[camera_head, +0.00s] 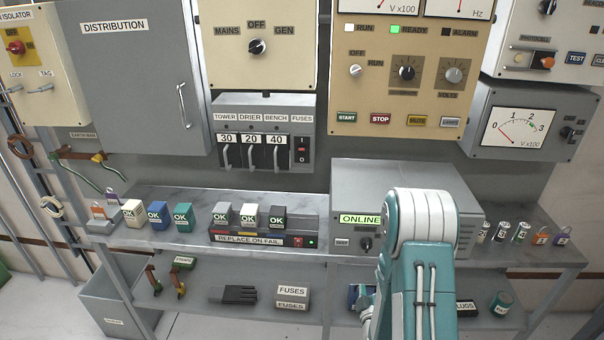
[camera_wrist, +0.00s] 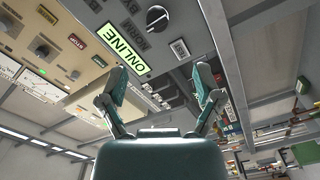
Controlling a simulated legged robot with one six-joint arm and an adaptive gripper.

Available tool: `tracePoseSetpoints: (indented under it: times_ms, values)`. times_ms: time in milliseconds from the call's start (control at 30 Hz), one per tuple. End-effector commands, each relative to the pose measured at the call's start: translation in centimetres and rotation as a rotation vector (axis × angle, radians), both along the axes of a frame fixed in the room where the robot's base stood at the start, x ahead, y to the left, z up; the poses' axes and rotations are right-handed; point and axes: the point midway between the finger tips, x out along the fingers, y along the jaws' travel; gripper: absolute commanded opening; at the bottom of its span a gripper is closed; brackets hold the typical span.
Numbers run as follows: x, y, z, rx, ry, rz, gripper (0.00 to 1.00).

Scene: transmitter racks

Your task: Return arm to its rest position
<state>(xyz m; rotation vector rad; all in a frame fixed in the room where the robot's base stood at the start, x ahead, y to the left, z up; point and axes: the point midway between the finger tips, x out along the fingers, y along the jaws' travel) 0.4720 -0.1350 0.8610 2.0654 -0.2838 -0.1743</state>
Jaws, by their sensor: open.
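My gripper (camera_wrist: 163,88) shows in the wrist view with its two fingers spread apart and nothing between them. Above it in that view is the front of a grey unit with a lit green ONLINE sign (camera_wrist: 122,48) and a black knob (camera_wrist: 157,18). In the head view my teal and white arm (camera_head: 424,220) stands in front of that grey unit (camera_head: 375,185) and covers its right part. The gripper itself is hidden behind or below the arm there, so its distance from the unit is unclear.
The upper shelf (camera_head: 170,237) holds several OK-marked blocks and a REPLACE ON FAIL tray (camera_head: 265,239) left of the unit, and small cylinders (camera_head: 503,232) to its right. The lower shelf carries FUSES boxes (camera_head: 292,290). A grey bin (camera_head: 115,295) stands at left. Control panels line the wall.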

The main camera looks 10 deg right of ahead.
Motion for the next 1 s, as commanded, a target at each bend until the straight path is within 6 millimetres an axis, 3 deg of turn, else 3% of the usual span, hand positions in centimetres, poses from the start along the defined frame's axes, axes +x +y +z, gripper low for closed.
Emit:
tracePoseSetpoints:
  times_ms: [300,533,767,1000]
  values:
    - [2.7,1.5,4.6,0.182,0.103,0.031,0.83]
    - [3.1,3.6,8.8,0.366,0.223,0.032,0.83]
    - [1.4,6.0,13.1,0.540,0.348,0.006,0.83]
    - [-2.7,8.5,17.2,0.710,0.478,-0.050,0.83]
